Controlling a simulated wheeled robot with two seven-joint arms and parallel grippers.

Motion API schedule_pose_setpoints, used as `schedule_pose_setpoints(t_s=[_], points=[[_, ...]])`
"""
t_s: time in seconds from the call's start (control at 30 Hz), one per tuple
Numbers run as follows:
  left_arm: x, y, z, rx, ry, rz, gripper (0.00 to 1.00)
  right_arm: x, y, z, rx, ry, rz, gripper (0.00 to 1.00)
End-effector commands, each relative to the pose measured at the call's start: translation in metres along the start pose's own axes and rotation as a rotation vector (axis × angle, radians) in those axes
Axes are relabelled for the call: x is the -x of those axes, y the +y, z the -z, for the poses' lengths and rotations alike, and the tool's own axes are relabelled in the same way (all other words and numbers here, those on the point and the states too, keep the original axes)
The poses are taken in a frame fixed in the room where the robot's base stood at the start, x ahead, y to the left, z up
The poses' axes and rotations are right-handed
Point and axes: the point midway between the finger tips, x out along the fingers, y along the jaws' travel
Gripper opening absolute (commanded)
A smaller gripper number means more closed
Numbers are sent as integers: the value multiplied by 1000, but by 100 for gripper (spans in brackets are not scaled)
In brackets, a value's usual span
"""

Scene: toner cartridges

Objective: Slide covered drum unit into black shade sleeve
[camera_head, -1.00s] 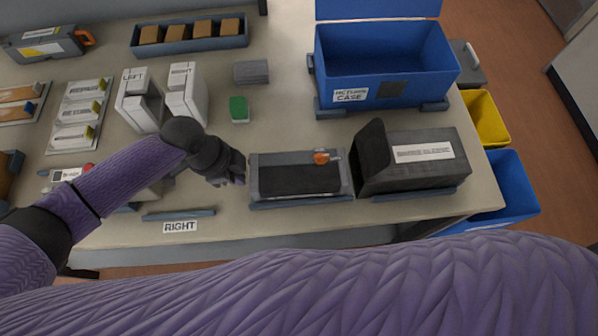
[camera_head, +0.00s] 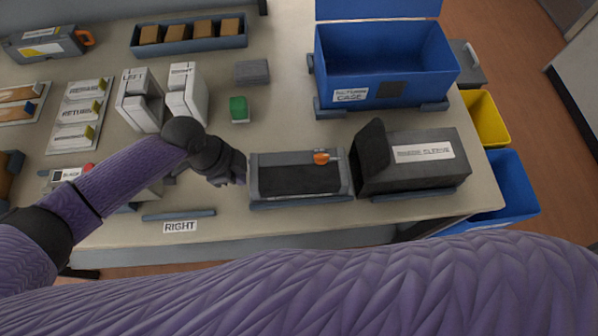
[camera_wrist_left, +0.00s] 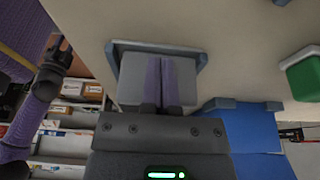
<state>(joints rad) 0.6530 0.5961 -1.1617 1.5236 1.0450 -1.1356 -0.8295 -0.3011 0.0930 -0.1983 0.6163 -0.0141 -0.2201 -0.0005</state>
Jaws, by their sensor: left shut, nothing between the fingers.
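The drum unit (camera_head: 300,180), a grey body with a dark cover and an orange knob (camera_head: 321,157), lies in a blue-grey cradle in front of me. The black shade sleeve (camera_head: 385,180) stands just right of it, with a white label and a raised flap (camera_head: 374,142) at its left end. My left gripper (camera_head: 240,172) is at the drum unit's left end; I cannot tell whether they touch. In the left wrist view its fingers (camera_wrist_left: 162,85) are together, with nothing seen between them, before a grey block.
Behind are a blue return case (camera_head: 340,65), a green block (camera_head: 239,109) and a grey block (camera_head: 252,72). White boxes (camera_head: 150,110) labelled LEFT and RIGHT stand at left. Yellow (camera_head: 485,117) and blue (camera_head: 515,185) bins are beyond the table's right edge.

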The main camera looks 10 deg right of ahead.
Motion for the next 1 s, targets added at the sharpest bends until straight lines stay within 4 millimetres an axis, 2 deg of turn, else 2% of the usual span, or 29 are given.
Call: schedule_pose_setpoints(t_s=[1.0], points=[[-14, 0, 45, -1, 2, -1, 0, 2, 0, 0, 1, 1, 0, 49]])
